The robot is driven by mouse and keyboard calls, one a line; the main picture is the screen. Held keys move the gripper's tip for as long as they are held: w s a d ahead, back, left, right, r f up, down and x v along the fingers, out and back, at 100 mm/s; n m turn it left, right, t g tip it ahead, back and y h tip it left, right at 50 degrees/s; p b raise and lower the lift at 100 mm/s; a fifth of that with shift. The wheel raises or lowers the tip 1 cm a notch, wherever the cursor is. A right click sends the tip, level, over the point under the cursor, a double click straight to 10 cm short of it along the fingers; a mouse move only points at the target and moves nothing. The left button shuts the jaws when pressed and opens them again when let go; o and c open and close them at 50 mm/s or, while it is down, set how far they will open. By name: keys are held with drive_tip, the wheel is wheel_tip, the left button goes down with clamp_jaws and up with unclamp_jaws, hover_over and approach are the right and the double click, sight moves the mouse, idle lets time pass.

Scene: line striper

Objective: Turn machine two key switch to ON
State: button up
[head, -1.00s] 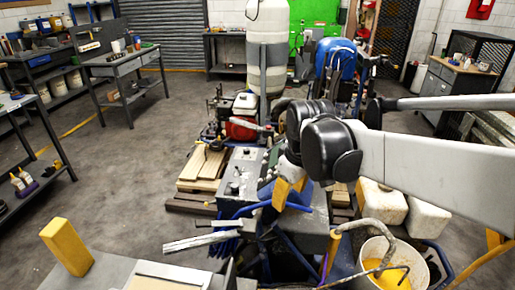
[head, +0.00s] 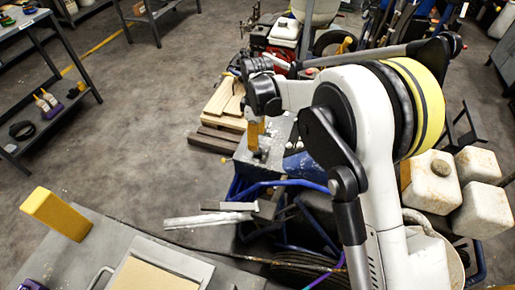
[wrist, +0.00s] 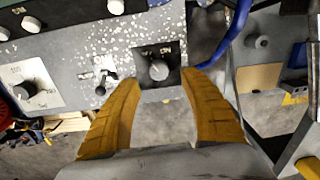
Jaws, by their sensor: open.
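A key switch (wrist: 158,69) shows in the wrist view as a round grey knob on a black plate with a faint ON mark. It sits at the edge of a worn grey control panel (wrist: 130,42). My gripper (wrist: 160,82) has yellow fingers and is open. Its fingertips lie to the left and right of the switch plate, with nothing held. I cannot tell whether they touch the panel. In the head view my gripper (head: 254,134) is over the panel, partly behind my arm, and the switch is hidden there.
A small lever switch (wrist: 104,82) and a dial on a white plate (wrist: 38,88) are left of the key switch. A blue tube (wrist: 238,30) runs close on the right. White jugs (head: 435,182) stand right of my arm. Open floor (head: 130,130) lies left.

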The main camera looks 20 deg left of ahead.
wheel_tip(320, 180, down, 5)
drive_tip(key=shift+f+b, duration=0.15)
drive_tip(key=shift+b, duration=0.6)
clamp_jaws()
drive_tip(key=shift+m, duration=0.3)
drive_tip(key=m, duration=0.5)
drive_tip(key=shift+p, duration=0.35)
drive_tip(key=m, duration=0.6)
drive_tip(key=shift+m, duration=0.3)
